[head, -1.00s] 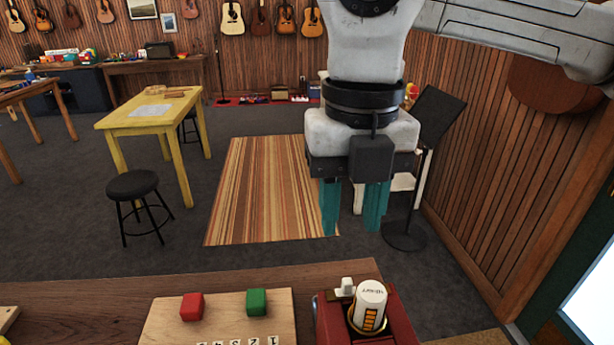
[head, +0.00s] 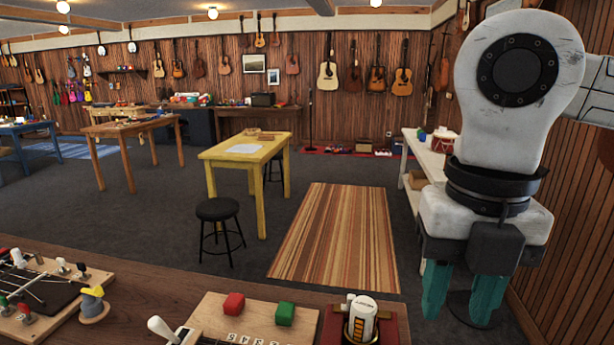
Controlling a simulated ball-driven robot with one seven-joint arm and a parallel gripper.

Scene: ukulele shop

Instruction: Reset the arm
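My gripper (head: 462,300) hangs at the right of the head view, pointing down, with two teal fingers. The fingers are apart with a gap between them, and nothing shows in the gap. It is beyond the near workbench (head: 180,270), to the right of the red box (head: 398,326), and touches nothing that I can see. My arm rises from it to the upper right.
A yellow table (head: 243,152), black stool (head: 217,210) and striped rug (head: 340,235) stand beyond. A white shelf (head: 425,155) is behind my arm.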

